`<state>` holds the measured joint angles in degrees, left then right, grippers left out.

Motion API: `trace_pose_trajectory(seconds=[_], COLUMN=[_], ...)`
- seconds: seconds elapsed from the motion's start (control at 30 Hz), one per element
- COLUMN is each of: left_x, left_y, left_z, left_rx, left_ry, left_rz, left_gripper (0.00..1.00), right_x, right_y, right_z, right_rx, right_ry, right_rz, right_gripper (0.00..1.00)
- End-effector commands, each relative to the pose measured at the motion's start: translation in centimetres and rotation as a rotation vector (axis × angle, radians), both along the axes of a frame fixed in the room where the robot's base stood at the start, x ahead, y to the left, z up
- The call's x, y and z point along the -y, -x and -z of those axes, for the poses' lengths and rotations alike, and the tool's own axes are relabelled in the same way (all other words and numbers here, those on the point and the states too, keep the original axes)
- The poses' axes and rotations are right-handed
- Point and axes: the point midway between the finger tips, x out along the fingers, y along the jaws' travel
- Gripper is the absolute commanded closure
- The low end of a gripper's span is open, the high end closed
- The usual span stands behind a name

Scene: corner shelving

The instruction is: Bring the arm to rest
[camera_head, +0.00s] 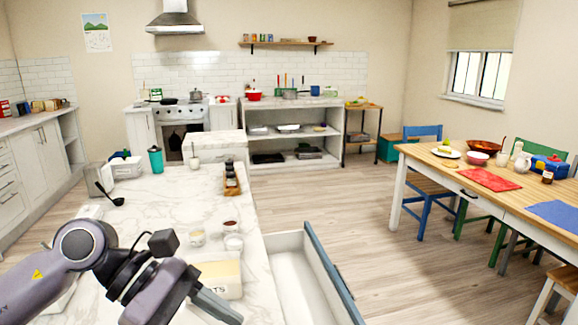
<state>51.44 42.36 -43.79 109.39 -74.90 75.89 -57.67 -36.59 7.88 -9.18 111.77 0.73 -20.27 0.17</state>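My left arm (85,250) comes in from the lower left, over the near end of the white marble counter (160,222). Its gripper (222,308) points down and right, in front of a cream box (222,272) with partly hidden lettering. I cannot tell whether it touches the box. The fingers are seen from the side, so their opening is not clear, and no held object shows. My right arm and gripper are not in view.
An open, seemingly empty drawer (292,282) juts from the counter's right side, near my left gripper. A set dining table (450,172) is at right; floor between is clear.

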Motion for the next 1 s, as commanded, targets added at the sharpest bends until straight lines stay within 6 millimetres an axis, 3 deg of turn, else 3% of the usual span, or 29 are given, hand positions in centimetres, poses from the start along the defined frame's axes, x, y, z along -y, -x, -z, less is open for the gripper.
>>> trace_pose_trajectory(seconds=[0.1, 0.27, 0.4, 0.57, 0.67, 0.77, 0.87, 1.0], left_x=[3.9, 6.4, 6.3, 4.0, 1.6, -1.1, -3.9, -7.6], left_y=[1.3, 1.6, 0.4, -2.0, -3.8, -5.4, -6.4, -6.6], left_z=[-2.2, -6.2, -9.2, -10.8, -10.4, -8.7, -5.9, -0.4], left_rx=[-0.141, -0.374, -0.617, -0.926, -1.13, -1.338, -1.548, -1.837], left_ry=[0.27, 0.612, 0.894, 1.191, 1.363, 1.523, 1.673, 1.862], left_rz=[-0.078, -0.218, -0.363, -0.554, -0.689, -0.834, -0.992, -1.239], left_gripper=[0.51, 0.51, 0.51, 0.51, 0.51, 0.51, 0.51, 0.51], right_x=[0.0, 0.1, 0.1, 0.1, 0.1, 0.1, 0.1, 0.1], right_y=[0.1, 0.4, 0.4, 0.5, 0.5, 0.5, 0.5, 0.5], right_z=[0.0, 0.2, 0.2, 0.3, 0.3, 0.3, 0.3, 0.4], right_rx=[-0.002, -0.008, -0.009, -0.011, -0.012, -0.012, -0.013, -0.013], right_ry=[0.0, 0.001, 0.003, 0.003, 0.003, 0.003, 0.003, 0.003], right_rz=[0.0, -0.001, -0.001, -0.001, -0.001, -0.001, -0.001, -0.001], right_gripper=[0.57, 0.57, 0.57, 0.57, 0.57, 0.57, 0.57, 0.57])
